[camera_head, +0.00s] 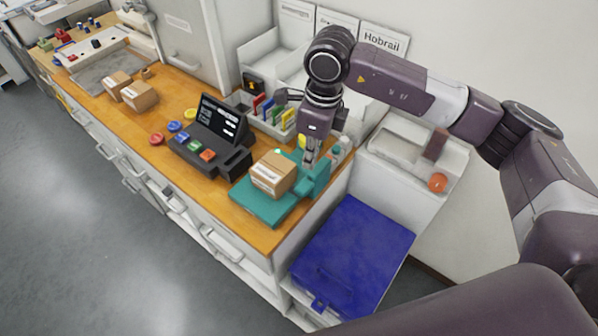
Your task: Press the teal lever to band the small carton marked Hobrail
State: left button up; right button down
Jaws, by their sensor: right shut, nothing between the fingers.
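A small brown carton (273,174) with a white label sits on the teal banding device (262,207) at the near right end of the wooden counter. I cannot read its label. My right gripper (309,160) is shut and empty, pointing down just behind and right of the carton, over the teal upright part (318,180). The lever itself is mostly hidden by the gripper, and I cannot tell whether they touch. A sign marked Hobrail (382,42) is on the wall bin behind my right arm. My left gripper is not in view.
A dark terminal (221,120) with coloured buttons stands left of the device. A rack of coloured cards (270,110) is behind it. Two other cartons (139,96) sit farther left. A blue-lidded bin (355,255) stands beyond the counter's right end, near a white machine (412,150).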

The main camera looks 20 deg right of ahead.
aim_at(306, 187)
jog(key=shift+s+f, duration=0.2)
jog(key=shift+s, duration=0.25)
notch_tip(306, 187, down, 3)
jog(key=shift+a+r+b, duration=0.15)
jog(key=shift+r+b, duration=0.05)
jog(key=shift+b, duration=0.55)
notch_tip(306, 187, down, 3)
jog(key=shift+w+a+b, duration=0.15)
jog(key=shift+b, duration=0.45)
jog(key=shift+f, duration=0.2)
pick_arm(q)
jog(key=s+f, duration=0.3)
pick_arm(e)
jog(key=shift+f, duration=0.15)
